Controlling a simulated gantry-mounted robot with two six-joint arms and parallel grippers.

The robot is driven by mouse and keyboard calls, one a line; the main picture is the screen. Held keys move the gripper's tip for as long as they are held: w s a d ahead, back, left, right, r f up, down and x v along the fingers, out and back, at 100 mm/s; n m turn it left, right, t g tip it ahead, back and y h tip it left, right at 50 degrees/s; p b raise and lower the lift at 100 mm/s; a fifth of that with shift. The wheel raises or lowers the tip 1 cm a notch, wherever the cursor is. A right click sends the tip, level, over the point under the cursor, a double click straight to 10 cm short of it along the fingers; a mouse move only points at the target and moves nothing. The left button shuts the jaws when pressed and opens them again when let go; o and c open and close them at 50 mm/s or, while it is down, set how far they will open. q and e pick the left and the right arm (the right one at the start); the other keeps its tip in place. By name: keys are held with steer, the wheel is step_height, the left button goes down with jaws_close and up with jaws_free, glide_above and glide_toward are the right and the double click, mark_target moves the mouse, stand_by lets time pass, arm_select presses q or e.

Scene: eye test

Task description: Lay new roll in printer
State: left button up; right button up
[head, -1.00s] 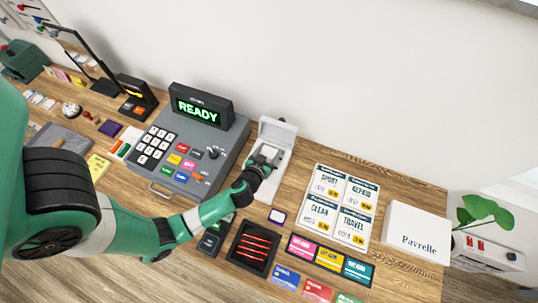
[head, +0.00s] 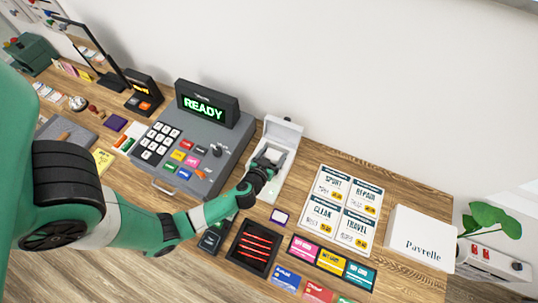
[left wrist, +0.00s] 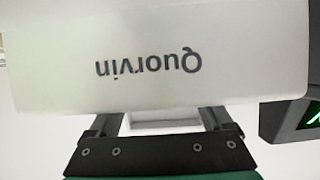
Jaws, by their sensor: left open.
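The white printer (head: 258,190) stands right of the cash register with its lid (head: 284,129) raised at the far end. My left gripper (head: 267,161) is open, at the near-middle of the printer's opening. In the left wrist view a white panel lettered "Quorvin", upside down (left wrist: 150,85), fills the upper part and hides the fingertips. I cannot make out a paper roll; the gripper covers part of the printer's inside. My right gripper is not in view.
The cash register (head: 196,138) reading READY is close on the left. A white Pavrelle box (head: 420,238) stands farther right.

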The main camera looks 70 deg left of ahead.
arm_select(q)
steer(key=v, duration=0.9)
steer(key=shift+w+f, duration=0.1)
steer(key=p+v, duration=0.3)
steer(key=p, duration=0.3)
steer(key=shift+a+r, duration=0.1)
steer(key=shift+r, duration=0.15)
steer(key=shift+f, duration=0.1)
steer(key=shift+f, duration=0.1)
